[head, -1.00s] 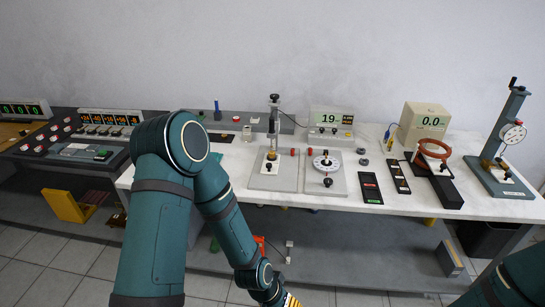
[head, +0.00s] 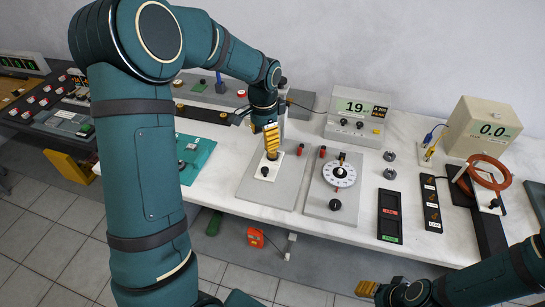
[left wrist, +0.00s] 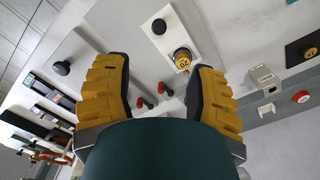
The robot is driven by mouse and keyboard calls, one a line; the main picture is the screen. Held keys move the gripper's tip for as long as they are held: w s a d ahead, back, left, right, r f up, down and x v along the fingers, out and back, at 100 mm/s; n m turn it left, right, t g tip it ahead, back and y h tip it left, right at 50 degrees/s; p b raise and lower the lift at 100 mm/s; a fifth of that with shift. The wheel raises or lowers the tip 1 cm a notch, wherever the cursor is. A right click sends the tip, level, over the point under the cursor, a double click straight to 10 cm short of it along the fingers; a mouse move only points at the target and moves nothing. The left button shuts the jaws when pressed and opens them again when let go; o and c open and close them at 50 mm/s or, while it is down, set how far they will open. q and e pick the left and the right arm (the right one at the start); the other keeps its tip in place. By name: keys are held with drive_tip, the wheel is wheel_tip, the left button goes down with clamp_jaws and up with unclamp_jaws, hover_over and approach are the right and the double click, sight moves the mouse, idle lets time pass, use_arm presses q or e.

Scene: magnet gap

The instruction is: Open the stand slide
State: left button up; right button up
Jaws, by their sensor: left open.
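The stand has a grey base plate (head: 240,193) on the white bench, with a small white plate (head: 262,178) and a dark knob on it. My left gripper (head: 272,153) points down above this plate and hides most of the upright post. In the left wrist view, the open, empty left gripper (left wrist: 157,75) has its yellow fingers wide apart. Beyond the fingertips are the white plate (left wrist: 197,32), a black knob (left wrist: 159,26) and a round yellow-labelled post end (left wrist: 183,62). No contact shows. My right gripper (head: 367,288) is low at the front right; its jaw gap is unclear.
To the right stand a plate with a white dial (head: 339,173), a display box (head: 358,118), black trays (head: 390,215), and a beige meter (head: 485,128) near a copper-coloured coil (head: 487,172). A teal plate (head: 193,157) lies left of the stand. Red terminals (left wrist: 145,103) lie near the fingers.

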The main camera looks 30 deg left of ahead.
sight(265, 169)
use_arm(q)
wheel_tip(265, 169, down, 14)
drive_tip(key=b, duration=0.2)
drive_tip(key=shift+s+r+b, duration=0.15)
drive_tip(key=shift+r+b, duration=0.05)
drive_tip(key=shift+b, duration=0.1)
clamp_jaws()
